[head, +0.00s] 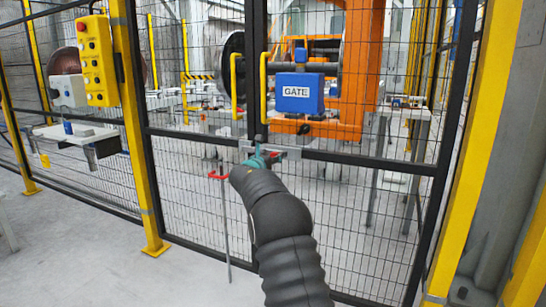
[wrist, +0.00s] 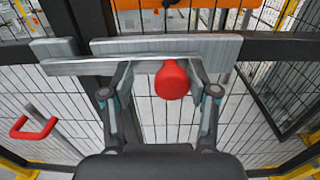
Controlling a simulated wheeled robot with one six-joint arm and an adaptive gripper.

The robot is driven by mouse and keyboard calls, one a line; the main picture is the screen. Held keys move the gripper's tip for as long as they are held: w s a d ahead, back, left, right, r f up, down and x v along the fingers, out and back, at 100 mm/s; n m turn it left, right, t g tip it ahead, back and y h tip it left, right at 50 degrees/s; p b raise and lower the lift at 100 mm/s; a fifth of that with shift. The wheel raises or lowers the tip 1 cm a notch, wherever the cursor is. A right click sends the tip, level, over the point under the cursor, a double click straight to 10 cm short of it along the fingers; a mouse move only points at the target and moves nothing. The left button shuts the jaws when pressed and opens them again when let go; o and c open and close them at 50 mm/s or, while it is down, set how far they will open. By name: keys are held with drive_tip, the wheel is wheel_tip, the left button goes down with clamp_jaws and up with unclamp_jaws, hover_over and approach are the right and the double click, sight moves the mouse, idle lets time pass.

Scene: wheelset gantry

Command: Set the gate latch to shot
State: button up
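The gate latch is a grey metal bar (wrist: 120,65) lying across a grey plate (wrist: 220,46) on the gate's mid rail. In the wrist view its left end reaches across the dark post to a grey block (wrist: 52,47). A red knob (wrist: 171,82) sticks out from the bar. My gripper (wrist: 160,88) is open, with one finger on each side of the knob. The knob is closer to the right finger; I cannot tell whether it touches. In the head view my gripper (head: 262,158) is at the latch and hides most of it.
A red handle (head: 218,176) on a vertical rod stands left of my gripper; it also shows in the wrist view (wrist: 33,128). Mesh panels surround the latch. A yellow button box (head: 97,60) hangs left.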

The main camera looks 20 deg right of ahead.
drive_tip(key=shift+s+d, duration=0.15)
drive_tip(key=shift+d, duration=0.2)
drive_tip(key=v, duration=1.2)
